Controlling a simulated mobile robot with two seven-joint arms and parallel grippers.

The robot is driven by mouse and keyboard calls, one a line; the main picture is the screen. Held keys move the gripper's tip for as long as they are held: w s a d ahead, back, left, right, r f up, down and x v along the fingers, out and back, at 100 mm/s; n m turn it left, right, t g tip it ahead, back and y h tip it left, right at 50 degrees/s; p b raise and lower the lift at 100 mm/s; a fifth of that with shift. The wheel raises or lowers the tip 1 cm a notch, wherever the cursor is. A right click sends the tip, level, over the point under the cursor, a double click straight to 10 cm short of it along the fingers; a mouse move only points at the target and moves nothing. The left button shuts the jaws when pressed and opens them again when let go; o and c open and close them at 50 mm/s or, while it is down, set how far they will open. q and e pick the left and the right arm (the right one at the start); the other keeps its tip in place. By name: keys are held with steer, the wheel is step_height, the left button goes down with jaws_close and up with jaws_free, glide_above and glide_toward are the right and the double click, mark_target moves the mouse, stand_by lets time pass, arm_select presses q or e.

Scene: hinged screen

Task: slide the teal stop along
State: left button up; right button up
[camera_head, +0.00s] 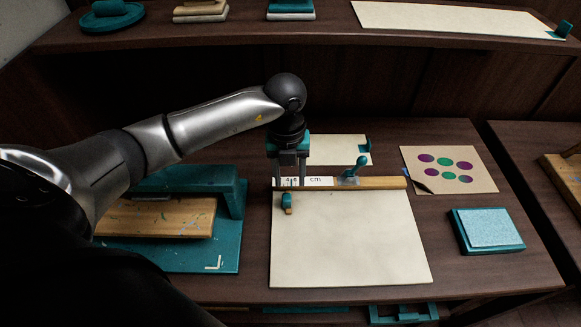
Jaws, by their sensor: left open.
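A wooden rail (392,183) with a white scale strip (318,181) lies along the far edge of a cream board (345,240). A small teal piece with a wooden tip (287,201), which looks like the stop, sits at the rail's left end and hangs over the board. My left gripper (290,184) points down just above it, fingers apart on either side of the rail's left end. I cannot tell if they touch the piece. A teal knobbed lever (358,166) stands farther right on the rail. My right gripper is not in view.
A teal press-like frame with a wooden block (232,205) stands close on the left. A card with coloured dots (450,169) and a teal pad (487,231) lie on the right. A small cream card (338,148) lies behind the rail. A shelf (330,35) runs above.

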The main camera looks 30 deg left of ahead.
mark_target(287, 196)
arm_select(q)
steer(key=shift+a, duration=0.45)
steer(key=shift+f, duration=0.15)
step_height(287, 196, down, 8)
steer(key=b, duration=0.7)
steer(key=shift+r, duration=0.2)
steer(key=shift+c, duration=0.6)
steer(key=shift+r, duration=0.1)
jaws_close()
